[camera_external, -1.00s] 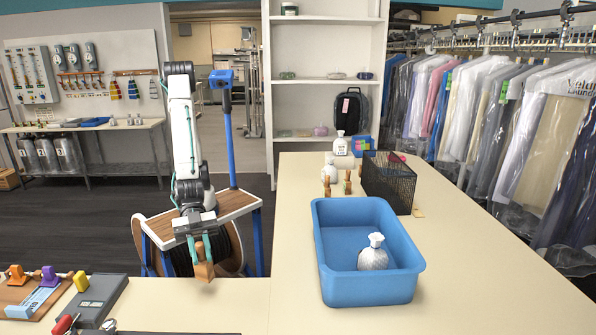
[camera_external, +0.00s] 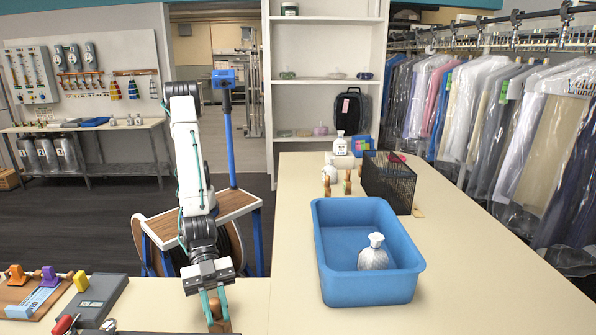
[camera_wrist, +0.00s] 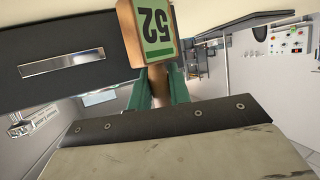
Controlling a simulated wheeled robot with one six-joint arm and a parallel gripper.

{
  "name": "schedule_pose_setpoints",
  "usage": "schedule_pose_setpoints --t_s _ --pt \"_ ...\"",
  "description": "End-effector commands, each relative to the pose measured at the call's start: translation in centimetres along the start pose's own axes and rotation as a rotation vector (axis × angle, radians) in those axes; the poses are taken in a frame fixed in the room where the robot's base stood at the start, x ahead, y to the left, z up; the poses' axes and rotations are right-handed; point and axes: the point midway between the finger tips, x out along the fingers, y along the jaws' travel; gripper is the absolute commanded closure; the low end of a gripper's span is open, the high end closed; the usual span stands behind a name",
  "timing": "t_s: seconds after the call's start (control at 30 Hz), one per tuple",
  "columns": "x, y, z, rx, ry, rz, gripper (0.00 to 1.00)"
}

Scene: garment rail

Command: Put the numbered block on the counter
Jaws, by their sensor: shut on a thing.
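The numbered block (camera_wrist: 152,28) is wooden with a green face marked 52, upside down in the wrist view. My gripper (camera_wrist: 158,95) is shut on it; the green fingers grip its narrower brown lower part. In the external view the block (camera_external: 217,317) shows as a brown piece below my gripper (camera_external: 213,303), at the front part of the cream counter (camera_external: 275,300). I cannot tell whether the block touches the counter.
A blue tub (camera_external: 335,288) with a white tied bag (camera_external: 374,252) stands right of my gripper. A grey box (camera_external: 92,300) and a wooden board with coloured clips (camera_external: 35,290) lie left. A black mesh basket (camera_external: 390,180) stands farther back. Counter right of the tub is clear.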

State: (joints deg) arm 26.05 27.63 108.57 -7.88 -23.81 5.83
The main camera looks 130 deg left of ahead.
Motion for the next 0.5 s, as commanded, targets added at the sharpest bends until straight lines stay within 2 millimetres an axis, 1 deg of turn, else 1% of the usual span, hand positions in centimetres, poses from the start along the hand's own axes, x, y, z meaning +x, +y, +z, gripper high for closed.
schedule_pose_setpoints --t_s 0.03,0.1,0.33,0.47,0.5 --pt "0.31 0.0 0.81 0.0 -0.003 0.0 1.0" --pt "0.54 -0.01 1.38 -0.001 -0.002 0.0 1.0" --pt "0.53 0.0 1.36 -0.001 0.0 0.0 1.0" --pt "0.66 0.0 1.68 -0.001 0.0 0.0 1.0" --pt "0.63 0.0 1.61 -0.001 0.0 0.0 0.7"
